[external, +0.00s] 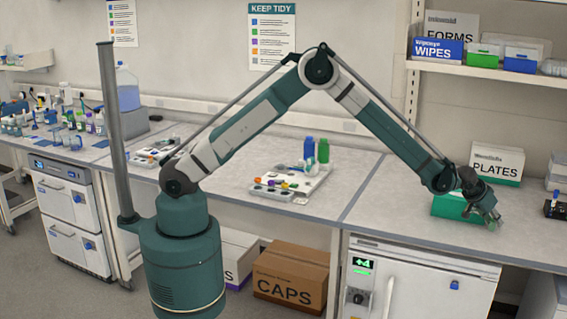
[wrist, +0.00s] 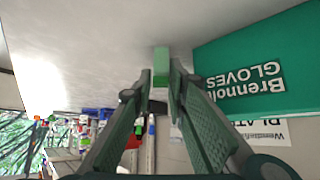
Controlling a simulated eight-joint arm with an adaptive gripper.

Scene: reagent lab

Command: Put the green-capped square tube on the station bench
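My gripper (external: 489,217) is low over the right-hand bench (external: 400,215), fingers pointing down beside a green box. In the wrist view, my gripper's two fingertips (wrist: 161,72) are close together on either side of a small square green piece (wrist: 161,60), which looks like the cap of the green-capped square tube. The fingers appear shut on it.
The green gloves box (wrist: 245,75) stands right beside my gripper. A PLATES box (external: 496,163) is behind it. On the middle bench is a white tray (external: 300,197) with small coloured items and blue and green bottles (external: 323,151). Bare bench top lies between.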

